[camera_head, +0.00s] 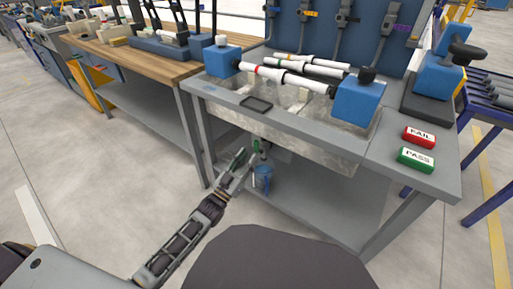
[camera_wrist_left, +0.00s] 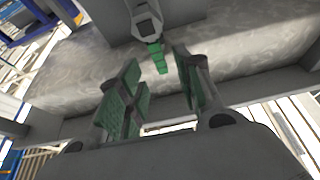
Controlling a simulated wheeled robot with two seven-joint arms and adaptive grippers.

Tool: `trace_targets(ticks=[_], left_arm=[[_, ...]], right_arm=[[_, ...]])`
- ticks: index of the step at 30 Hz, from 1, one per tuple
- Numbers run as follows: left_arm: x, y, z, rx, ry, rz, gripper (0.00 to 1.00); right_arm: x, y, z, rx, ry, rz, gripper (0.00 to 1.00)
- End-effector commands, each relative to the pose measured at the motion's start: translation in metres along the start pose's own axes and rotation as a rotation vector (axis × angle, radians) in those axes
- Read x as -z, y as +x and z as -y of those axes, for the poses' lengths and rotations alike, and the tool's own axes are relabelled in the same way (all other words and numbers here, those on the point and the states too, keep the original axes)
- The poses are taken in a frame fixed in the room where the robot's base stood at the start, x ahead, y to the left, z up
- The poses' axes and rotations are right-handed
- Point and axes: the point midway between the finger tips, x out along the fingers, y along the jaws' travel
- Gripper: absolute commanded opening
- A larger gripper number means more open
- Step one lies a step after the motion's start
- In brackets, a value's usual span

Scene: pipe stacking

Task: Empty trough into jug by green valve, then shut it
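The grey stone-like trough (camera_head: 335,149) is set into the workbench; it fills much of the left wrist view (camera_wrist_left: 85,62). The valve's green handle (camera_wrist_left: 159,60) hangs from a grey fitting on the trough's underside. In the head view the valve (camera_head: 257,146) is small and partly hidden by the gripper. A blue jug (camera_head: 262,179) stands on the lower shelf below the valve. My left gripper (camera_head: 243,158) is open, its green-padded fingers (camera_wrist_left: 156,80) either side of the handle's line, with no clear contact. The trough's liquid level cannot be told. My right gripper is not in view.
White pipes (camera_head: 285,77) lie across the trough between blue blocks (camera_head: 357,98). Red FAIL (camera_head: 419,137) and green PASS (camera_head: 416,159) blocks sit at the bench's right. The bench's front left leg (camera_head: 196,140) stands near my left arm. The lower shelf (camera_head: 330,210) is mostly clear.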

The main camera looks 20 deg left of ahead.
Motion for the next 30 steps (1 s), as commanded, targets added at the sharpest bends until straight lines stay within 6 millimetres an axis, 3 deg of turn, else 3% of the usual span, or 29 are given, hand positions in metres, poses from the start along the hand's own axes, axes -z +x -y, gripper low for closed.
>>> trace_targets(ticks=[18,30], left_arm=[[-0.001,0.055,0.000,0.000,-0.001,0.000,0.35],[0.000,0.063,0.000,0.000,-0.001,0.001,0.35]], right_arm=[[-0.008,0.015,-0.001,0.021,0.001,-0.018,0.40],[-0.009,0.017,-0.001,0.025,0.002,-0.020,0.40]])
